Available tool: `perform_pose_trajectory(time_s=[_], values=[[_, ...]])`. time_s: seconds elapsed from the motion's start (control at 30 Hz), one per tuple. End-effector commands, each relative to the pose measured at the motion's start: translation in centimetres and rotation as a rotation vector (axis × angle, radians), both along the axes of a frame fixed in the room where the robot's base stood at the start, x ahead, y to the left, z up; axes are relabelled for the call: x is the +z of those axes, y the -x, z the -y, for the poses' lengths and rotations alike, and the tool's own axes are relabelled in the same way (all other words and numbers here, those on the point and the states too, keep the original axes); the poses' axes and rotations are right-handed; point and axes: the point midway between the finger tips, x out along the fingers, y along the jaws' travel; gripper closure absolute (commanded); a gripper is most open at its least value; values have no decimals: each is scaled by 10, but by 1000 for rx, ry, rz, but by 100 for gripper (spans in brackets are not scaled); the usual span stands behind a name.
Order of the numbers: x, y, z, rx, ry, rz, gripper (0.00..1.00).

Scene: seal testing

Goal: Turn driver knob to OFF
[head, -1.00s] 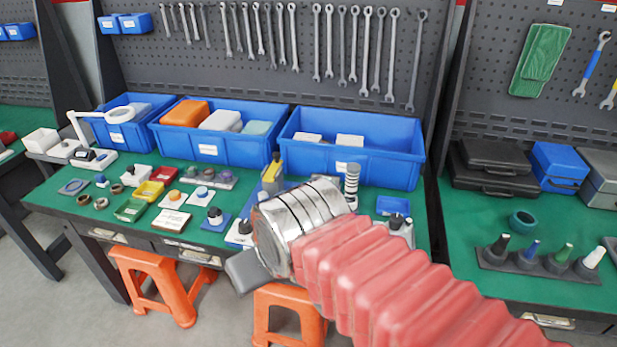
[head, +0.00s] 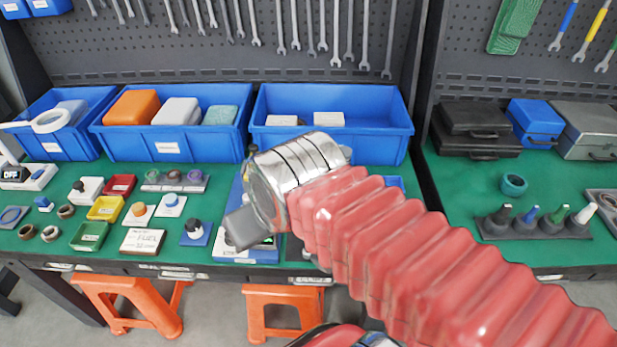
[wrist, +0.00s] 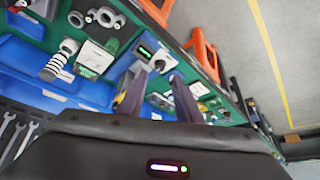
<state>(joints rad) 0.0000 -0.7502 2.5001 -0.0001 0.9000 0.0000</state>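A white device with a lit green display (head: 268,240) sits on a blue base near the bench's front edge, mostly hidden behind my gripper in the head view. The wrist view also shows its display (wrist: 146,49), with a round knob (wrist: 159,64) beside it. I cannot read any driver label or the knob's setting. My gripper (head: 238,228) is in front of this device. In the wrist view my gripper (wrist: 157,77) has its two dark fingers apart, with the knob showing in the gap. Whether they touch it cannot be told. Nothing is seen held.
A small box with an OFF display (head: 12,172) stands at far left. Small trays, a FUEL card (head: 143,241) and a black knob on a blue plate (head: 195,232) lie left of my gripper. Blue bins (head: 335,140) line the back. Orange stools (head: 284,312) stand below.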

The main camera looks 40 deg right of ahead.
Motion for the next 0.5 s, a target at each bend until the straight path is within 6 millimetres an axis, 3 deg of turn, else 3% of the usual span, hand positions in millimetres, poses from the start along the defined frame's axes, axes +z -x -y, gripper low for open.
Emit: perform_pose_trajectory(time_s=[0.17,0.4,0.5], values=[[0,0,0,0,0,0,69],[3,-4,2,-10,-2,-7,53],[5,-11,6,-26,-5,-22,52]])
